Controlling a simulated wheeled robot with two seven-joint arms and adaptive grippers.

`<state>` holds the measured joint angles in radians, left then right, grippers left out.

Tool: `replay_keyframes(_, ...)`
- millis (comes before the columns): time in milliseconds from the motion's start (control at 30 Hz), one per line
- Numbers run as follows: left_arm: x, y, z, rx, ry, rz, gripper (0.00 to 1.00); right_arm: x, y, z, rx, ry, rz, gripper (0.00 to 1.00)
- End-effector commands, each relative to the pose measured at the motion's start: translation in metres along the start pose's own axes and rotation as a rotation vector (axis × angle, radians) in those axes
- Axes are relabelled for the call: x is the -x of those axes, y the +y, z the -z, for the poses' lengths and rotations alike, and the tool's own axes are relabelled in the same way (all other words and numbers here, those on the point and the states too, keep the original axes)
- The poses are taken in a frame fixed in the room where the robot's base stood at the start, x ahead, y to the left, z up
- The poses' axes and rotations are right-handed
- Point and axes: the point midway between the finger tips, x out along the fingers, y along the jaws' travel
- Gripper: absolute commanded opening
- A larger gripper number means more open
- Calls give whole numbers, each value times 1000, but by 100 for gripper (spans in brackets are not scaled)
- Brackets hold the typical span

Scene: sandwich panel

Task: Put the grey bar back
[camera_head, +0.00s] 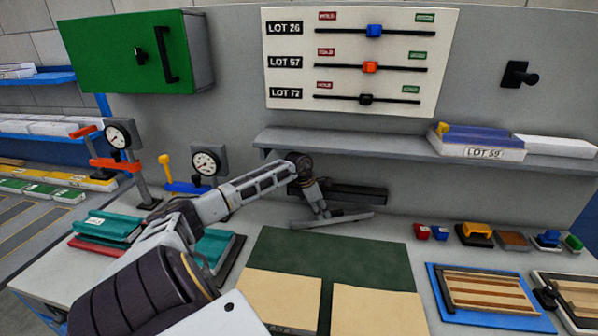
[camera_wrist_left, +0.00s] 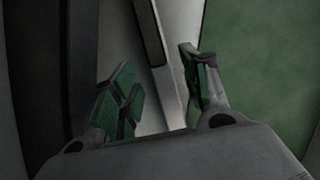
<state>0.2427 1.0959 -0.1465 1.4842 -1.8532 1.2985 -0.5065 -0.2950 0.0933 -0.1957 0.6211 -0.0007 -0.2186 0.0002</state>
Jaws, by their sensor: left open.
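The grey bar (camera_head: 350,217) lies on the bench at the back edge of the green mat, below the shelf. It also shows in the left wrist view (camera_wrist_left: 150,35), running down between my fingers. My left gripper (camera_head: 322,211) is open above the bar, with one finger on each side of it in the left wrist view (camera_wrist_left: 160,95). I cannot tell whether the fingers touch it. A long dark holder or rail (camera_head: 358,193) stands just behind the bar at the wall, partly hidden by my gripper. My right gripper is not in view.
The shelf (camera_head: 390,147) overhangs the back. Two dial gauges on stands (camera_head: 118,135) are at left, near teal folders (camera_head: 108,227). Two tan sheets (camera_head: 378,310) lie on the green mat (camera_head: 300,250). Small coloured blocks and a blue-framed tray (camera_head: 435,290) are at right.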

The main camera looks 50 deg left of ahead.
Motion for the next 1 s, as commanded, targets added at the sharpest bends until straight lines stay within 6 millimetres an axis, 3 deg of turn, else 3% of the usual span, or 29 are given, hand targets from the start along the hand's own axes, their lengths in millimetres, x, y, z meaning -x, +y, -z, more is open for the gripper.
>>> replay_keyframes(267, 6, 0, 14, -1, 3, -1, 46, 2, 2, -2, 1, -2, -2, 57)
replay_keyframes(700, 14, 0, 30, -1, 1, -1, 46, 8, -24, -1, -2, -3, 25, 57)
replay_keyframes(1000, 19, 0, 41, 0, 1, 0, 46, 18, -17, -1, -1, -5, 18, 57)
